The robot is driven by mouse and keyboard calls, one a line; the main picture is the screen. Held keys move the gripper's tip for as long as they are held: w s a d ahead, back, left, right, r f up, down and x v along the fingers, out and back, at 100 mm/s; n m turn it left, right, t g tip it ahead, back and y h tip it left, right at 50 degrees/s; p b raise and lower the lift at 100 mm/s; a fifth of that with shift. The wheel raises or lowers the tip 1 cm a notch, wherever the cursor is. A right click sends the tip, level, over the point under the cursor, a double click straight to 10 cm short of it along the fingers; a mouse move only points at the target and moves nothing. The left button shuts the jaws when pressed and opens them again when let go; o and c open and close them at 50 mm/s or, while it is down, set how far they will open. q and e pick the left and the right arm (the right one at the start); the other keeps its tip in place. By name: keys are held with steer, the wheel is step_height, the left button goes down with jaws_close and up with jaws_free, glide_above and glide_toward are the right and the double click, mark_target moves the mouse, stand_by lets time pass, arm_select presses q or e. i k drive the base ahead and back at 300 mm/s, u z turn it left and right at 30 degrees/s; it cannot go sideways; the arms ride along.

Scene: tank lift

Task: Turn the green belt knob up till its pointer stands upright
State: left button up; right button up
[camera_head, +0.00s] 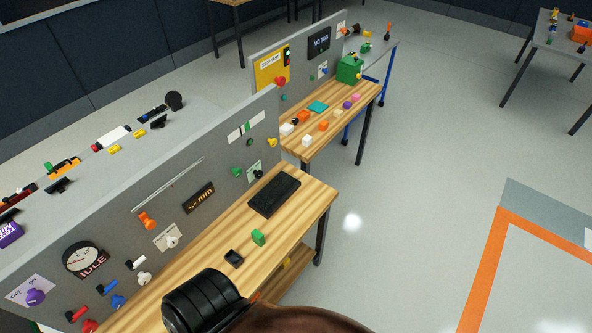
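A small green knob (237,171) sticks out from the grey upright panel (205,172) behind the near wooden bench. It sits left of a small white plate with a dark part. A smaller dark green round part (250,142) is higher on the same panel. I cannot tell for sure which of the two is the belt knob. Both are too small to show which way a pointer stands. Neither gripper can be made out, and nothing is seen touching either green part.
The wooden bench (217,231) carries a black keyboard-like block (274,194), a green block (258,238) and a small dark box (233,258). A yellow knob (272,142) is nearby. A black ribbed shape and brown curve, unclear, cover the bottom edge.

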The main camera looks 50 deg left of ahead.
mark_target(237, 171)
steer(key=z, duration=0.45)
steer(key=i, duration=1.5)
steer(key=u, duration=2.7)
